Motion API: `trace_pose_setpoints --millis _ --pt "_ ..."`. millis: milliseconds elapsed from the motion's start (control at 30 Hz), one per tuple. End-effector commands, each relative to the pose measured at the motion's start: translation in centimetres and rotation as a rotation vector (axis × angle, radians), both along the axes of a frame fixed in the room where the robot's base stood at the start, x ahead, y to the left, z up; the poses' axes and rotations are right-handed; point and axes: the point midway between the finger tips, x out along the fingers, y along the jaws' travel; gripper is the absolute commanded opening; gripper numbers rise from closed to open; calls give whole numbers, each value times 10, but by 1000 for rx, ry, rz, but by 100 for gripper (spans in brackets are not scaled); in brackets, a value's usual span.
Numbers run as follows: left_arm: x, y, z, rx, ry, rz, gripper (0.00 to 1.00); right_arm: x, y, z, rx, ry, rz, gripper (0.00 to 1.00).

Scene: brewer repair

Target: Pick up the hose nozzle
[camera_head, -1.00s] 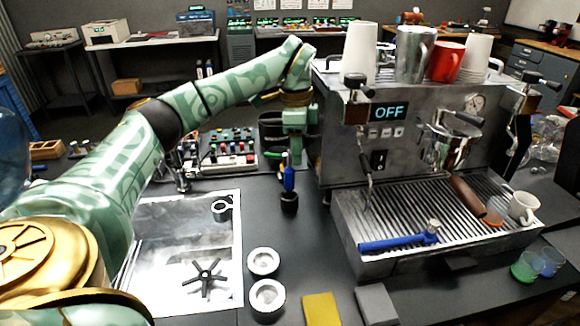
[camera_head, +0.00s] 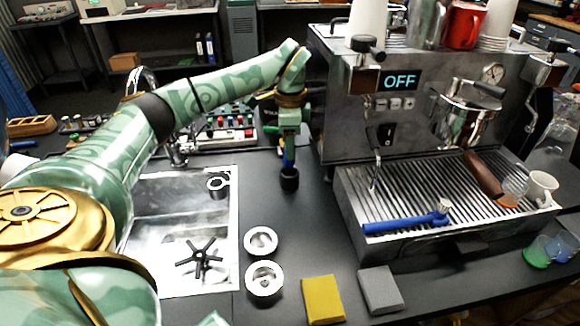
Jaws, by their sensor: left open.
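A small upright tool with a blue shaft (camera_head: 289,158) and a black base (camera_head: 289,181) stands on the dark counter, left of the espresso machine. My left gripper (camera_head: 288,142) reaches down from above to the top of this tool and is open. Its fingers overlap the tool's upper end, and I cannot tell whether they touch it. A blue-handled tool with a metal head (camera_head: 405,223) lies on the machine's drip tray (camera_head: 365,205). No label shows which one is the hose nozzle. My right gripper is not in view.
The espresso machine (camera_head: 350,130) stands close right of my left gripper. The metal sink (camera_head: 160,215) holds a black star-shaped part (camera_head: 200,258). Two round metal parts (camera_head: 264,280), a yellow block (camera_head: 323,300) and a grey block (camera_head: 380,290) lie in front.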

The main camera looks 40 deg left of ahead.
Motion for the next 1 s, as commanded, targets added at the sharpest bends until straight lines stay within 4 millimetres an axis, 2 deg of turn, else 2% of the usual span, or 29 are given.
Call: trace_pose_setpoints --millis 100,200,300,500,533,700,1000 --pt "-2 0 -26 0 6 1 51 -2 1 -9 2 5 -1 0" --pt "-2 0 -40 0 4 0 51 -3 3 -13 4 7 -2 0" --pt "-2 0 -46 -1 4 1 51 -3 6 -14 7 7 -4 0" --pt "-2 0 -45 0 1 1 51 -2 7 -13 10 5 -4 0" --pt "-2 0 -45 0 1 1 49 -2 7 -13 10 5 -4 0" --pt "-2 0 -45 0 1 1 1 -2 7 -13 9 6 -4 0" --pt "-2 0 -44 0 1 1 0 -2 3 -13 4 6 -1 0"
